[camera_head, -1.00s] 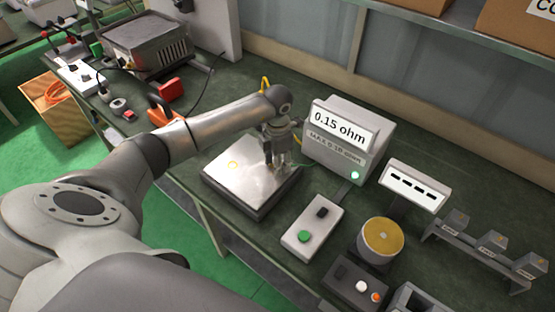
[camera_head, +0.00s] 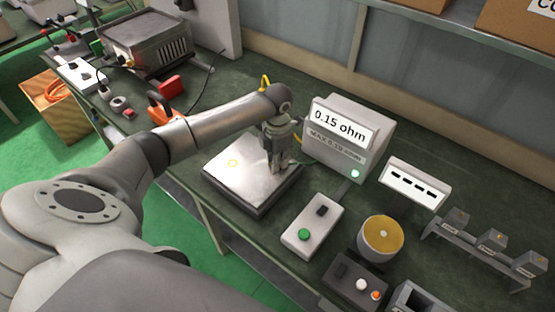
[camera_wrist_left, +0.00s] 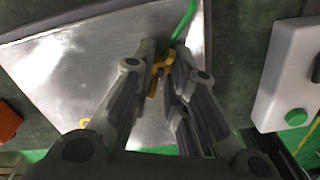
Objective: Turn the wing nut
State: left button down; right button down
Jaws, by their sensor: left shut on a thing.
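The wing nut (camera_wrist_left: 160,66) is yellow and shows in the left wrist view on the metal plate (camera_wrist_left: 75,65), where a green wire runs up from it. My left gripper (camera_wrist_left: 162,62) is shut on the wing nut, one finger on each side. In the head view my left gripper (camera_head: 278,170) points down at the right part of the plate (camera_head: 235,180) and hides the wing nut. My right gripper is not in view.
The meter (camera_head: 347,135) behind the plate reads 0.15 ohm, with a green light. A white box (camera_head: 312,225) with green and black buttons stands to the right. A round yellow-topped part (camera_head: 382,238) and a rack of small blocks (camera_head: 490,242) stand farther right.

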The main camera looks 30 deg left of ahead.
pick_arm(q)
jog(key=shift+w, duration=0.1)
dwell(0.7)
jog(key=c, duration=1.4)
grip_release()
notch_tip(320, 180, up, 12)
jog(key=shift+r, duration=0.1)
